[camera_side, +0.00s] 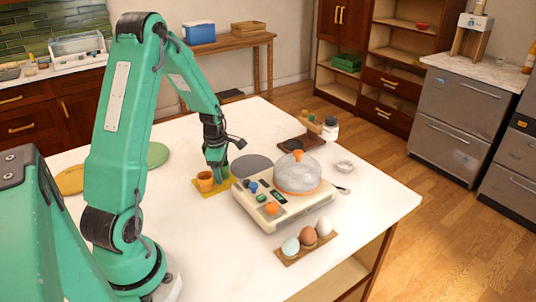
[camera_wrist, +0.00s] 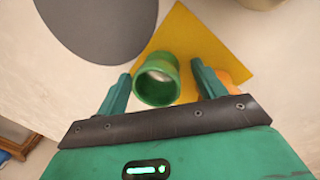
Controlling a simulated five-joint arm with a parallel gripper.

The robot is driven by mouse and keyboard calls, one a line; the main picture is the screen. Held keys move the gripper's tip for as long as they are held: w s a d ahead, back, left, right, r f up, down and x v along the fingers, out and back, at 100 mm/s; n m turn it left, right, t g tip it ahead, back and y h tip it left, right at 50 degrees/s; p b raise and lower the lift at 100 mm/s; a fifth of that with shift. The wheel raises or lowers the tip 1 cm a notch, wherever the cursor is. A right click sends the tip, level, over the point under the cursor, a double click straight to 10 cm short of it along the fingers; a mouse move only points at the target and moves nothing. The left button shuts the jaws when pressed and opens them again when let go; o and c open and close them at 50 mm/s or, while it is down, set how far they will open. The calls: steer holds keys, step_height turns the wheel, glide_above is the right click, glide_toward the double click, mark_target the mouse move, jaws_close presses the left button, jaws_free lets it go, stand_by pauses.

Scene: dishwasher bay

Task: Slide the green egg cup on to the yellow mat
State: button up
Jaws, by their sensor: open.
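The green egg cup (camera_wrist: 157,78) stands between the two fingers of my gripper (camera_wrist: 158,80) in the wrist view, with a gap on each side. Its open rim faces the camera. The yellow mat (camera_wrist: 208,45) lies under and beyond it; the cup overlaps the mat's left edge, and I cannot tell whether its whole base is on the mat. In the side view my gripper (camera_side: 217,172) is low at the mat (camera_side: 214,191), and the green cup is hard to tell from the green fingers. My gripper is open.
An orange egg cup (camera_side: 205,182) stands on the mat, partly behind the right finger in the wrist view (camera_wrist: 236,74). A grey disc (camera_side: 252,165) lies beside the mat. An egg cooker (camera_side: 280,205) with a clear dome stands close right; eggs (camera_side: 308,236) sit in front.

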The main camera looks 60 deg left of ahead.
mark_target(222, 170)
steer(key=shift+r, duration=0.1)
steer(key=shift+s+d+r, duration=0.1)
steer(key=shift+s+r, duration=0.05)
steer(key=shift+r, duration=1.1)
steer(key=shift+s+d+r, duration=0.15)
steer(key=shift+r, duration=1.1)
steer(key=shift+s+d+r, duration=0.1)
steer(key=shift+s+r, duration=0.05)
steer(key=shift+r, duration=1.1)
steer(key=shift+w+d+r+m, duration=0.1)
steer(key=shift+d+r+m, duration=0.3)
steer(key=shift+d+r, duration=0.05)
steer(key=s+d+r+m+t, duration=0.1)
steer(key=d+r+m+t, duration=0.1)
steer(key=d+r+m, duration=1)
steer(key=s+d+r+m+t+h, duration=0.1)
steer(key=s+d+r+m+t, duration=0.1)
steer(key=s+d+m, duration=0.8)
steer(key=d+r+m, duration=0.1)
steer(key=d+m, duration=0.2)
steer(key=m, duration=0.2)
